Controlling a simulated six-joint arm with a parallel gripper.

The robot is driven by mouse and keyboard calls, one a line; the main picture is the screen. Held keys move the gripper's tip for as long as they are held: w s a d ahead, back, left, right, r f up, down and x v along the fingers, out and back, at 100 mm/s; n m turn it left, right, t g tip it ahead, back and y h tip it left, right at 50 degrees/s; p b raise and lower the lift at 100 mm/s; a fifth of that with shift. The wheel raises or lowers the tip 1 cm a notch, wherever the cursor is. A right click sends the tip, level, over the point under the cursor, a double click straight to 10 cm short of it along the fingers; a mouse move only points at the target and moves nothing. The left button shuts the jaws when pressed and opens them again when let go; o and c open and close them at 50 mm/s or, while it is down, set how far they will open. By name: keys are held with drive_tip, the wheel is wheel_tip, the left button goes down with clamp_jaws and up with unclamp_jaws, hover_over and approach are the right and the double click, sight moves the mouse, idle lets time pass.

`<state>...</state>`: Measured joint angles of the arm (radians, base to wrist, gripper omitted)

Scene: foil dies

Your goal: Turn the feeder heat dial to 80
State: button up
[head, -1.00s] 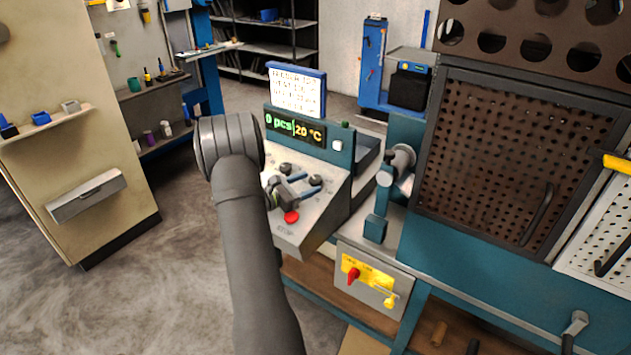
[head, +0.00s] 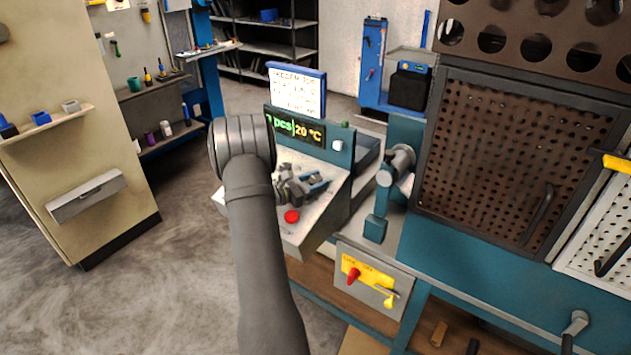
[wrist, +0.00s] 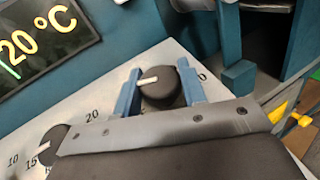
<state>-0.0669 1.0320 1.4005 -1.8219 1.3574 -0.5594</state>
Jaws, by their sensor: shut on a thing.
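In the wrist view a black dial (wrist: 160,86) with a white pointer line sits on the sloped light panel. My gripper (wrist: 161,92) has its blue fingers on both sides of this dial and is shut on it. A number ending in 0 shows to its right and a 20 to its lower left. The display (wrist: 40,35) reads 20 °C; it also shows in the head view (head: 302,131). A second black dial (wrist: 45,150) with marks 10, 15 and 20 is at the lower left. In the head view my gripper (head: 318,182) is over the panel, and the dials are mostly hidden.
A red button (head: 292,216) is on the panel's front part. A blue-framed sheet (head: 297,92) stands above the display. A teal vise-like fixture (head: 388,195) is right of the panel. A control box with a red switch (head: 353,275) hangs below.

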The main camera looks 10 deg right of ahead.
drive_tip(key=m+g, duration=0.5)
drive_tip(key=g, duration=0.1)
drive_tip(key=shift+h, duration=0.3)
drive_tip(key=o, duration=0.9)
drive_tip(key=shift+o, duration=0.2)
drive_tip(key=a, duration=1.1)
drive_tip(key=a+r, duration=0.1)
drive_tip(key=a, duration=0.5)
drive_tip(key=shift+s+a, duration=0.2)
drive_tip(key=shift+s, duration=0.1)
